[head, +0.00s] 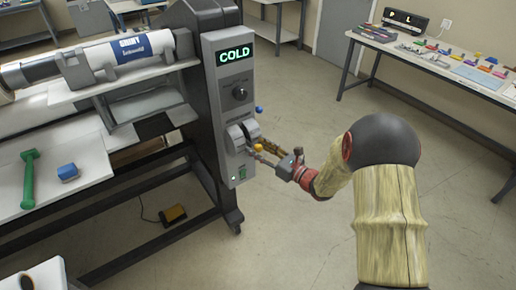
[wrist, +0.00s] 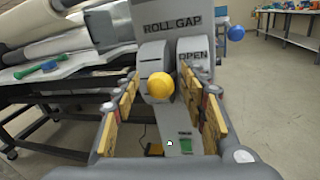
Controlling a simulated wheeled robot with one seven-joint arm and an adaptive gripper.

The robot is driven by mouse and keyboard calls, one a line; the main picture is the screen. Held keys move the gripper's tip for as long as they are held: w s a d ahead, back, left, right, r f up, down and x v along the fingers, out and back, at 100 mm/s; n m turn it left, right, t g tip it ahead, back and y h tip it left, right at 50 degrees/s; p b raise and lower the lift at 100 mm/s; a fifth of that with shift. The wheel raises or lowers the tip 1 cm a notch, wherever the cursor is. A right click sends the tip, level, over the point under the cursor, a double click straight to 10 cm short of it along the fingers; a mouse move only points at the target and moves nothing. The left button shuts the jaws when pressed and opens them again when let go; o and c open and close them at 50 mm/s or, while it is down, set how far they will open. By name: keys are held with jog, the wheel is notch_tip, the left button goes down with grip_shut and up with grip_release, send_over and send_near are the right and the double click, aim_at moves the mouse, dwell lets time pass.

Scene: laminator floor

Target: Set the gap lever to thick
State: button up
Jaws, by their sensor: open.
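The gap lever's yellow ball knob (wrist: 160,86) stands out in front of the grey housing under the "ROLL GAP" label (wrist: 172,24) in the wrist view. In the head view the knob (head: 258,148) is on the lower front of the control column. My gripper (wrist: 167,78) is open, with its fingers on either side of the knob; I cannot tell whether they touch it. In the head view my gripper (head: 266,150) is close in front of the housing (head: 240,135). An "OPEN" marking (wrist: 193,55) shows on the right part of the housing. The thick mark is not legible.
A blue ball knob (head: 259,109) sticks out at the column's right side, above my gripper. The "COLD" display (head: 235,55) and a black dial (head: 240,92) are higher on the column. A green switch (head: 242,173) is below. Open floor lies to the right.

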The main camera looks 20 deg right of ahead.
jog(key=v, duration=1.1)
jog(key=shift+s, duration=0.35)
jog(key=shift+d, duration=0.1)
